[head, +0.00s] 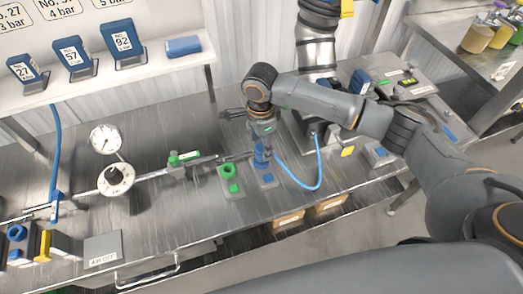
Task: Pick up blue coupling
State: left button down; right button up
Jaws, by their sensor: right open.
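The blue coupling (261,160) stands upright on a small grey holder with a blue block, near the middle of the steel bench. A light blue hose runs near it, curving to the right. My right gripper (262,143) points down from above, right at the top of the coupling. It is open, and its fingers overlap the coupling's upper part in the picture. I cannot tell whether they touch it. My left gripper is not in view.
A green ring on a similar holder (231,187) stands close on the left. A pipe with a green-handled valve (184,158) and a gauge (106,139) lies further left. A shelf (110,78) with numbered blue stands is behind.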

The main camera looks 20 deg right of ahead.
aim_at(261, 147)
notch_tip(261, 147, down, 3)
jog(key=shift+d+f, duration=0.1)
jog(key=shift+d, duration=0.05)
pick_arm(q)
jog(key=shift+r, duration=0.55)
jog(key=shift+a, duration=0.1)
pick_arm(e)
jog(key=shift+c, duration=0.5)
grip_shut()
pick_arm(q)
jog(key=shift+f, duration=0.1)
